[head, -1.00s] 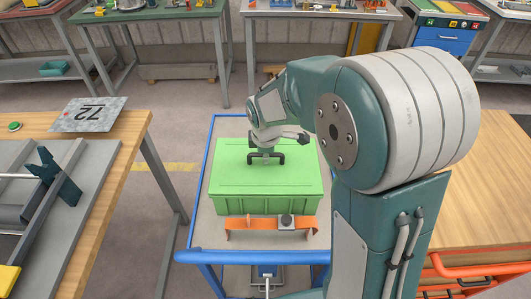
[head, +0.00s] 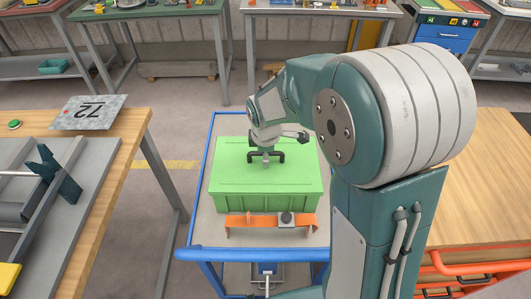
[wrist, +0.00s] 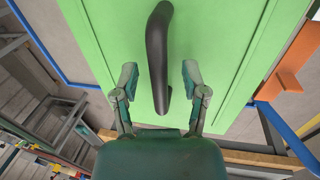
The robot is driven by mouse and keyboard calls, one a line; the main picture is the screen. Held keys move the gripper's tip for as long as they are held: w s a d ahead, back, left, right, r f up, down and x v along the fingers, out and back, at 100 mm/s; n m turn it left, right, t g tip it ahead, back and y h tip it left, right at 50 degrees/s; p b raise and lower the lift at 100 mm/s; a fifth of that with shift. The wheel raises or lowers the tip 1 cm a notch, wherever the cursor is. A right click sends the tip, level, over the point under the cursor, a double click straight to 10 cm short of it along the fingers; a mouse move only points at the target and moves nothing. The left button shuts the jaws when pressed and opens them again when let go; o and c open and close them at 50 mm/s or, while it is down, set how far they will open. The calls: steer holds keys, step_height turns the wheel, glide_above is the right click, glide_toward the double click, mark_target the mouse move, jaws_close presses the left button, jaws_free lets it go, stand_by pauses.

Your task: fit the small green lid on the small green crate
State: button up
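The small green lid (head: 228,172) lies flat over the top of the small green crate (head: 255,203) in the head view, and its edges look in line with the crate's walls. A black handle (head: 279,157) stands in the middle of the lid. My gripper (head: 265,150) is above the lid at the handle. In the wrist view, the gripper (wrist: 160,75) is open. Its two fingers are on either side of the black handle (wrist: 157,50), with a gap to each. The inside of the crate is hidden under the lid.
The crate stands on a blue-framed cart (head: 206,195). An orange bracket (head: 250,225) lies just in front of it. A wooden bench (head: 110,145) with a metal plate (head: 90,112) is at left, another wooden top (head: 495,170) at right.

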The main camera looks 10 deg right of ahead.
step_height(320, 180, up, 11)
steer(key=s, duration=0.2)
steer(key=s+d+r+m+t, duration=0.1)
steer(key=s+d+r+m, duration=0.1)
steer(key=s+m, duration=0.6)
steer(key=s+d+r+m+t, duration=0.2)
steer(key=s+m, duration=0.5)
steer(key=s, duration=0.4)
steer(key=shift+s+d+r+m, duration=0.4)
steer(key=shift+d+r, duration=0.05)
steer(key=shift+r, duration=0.25)
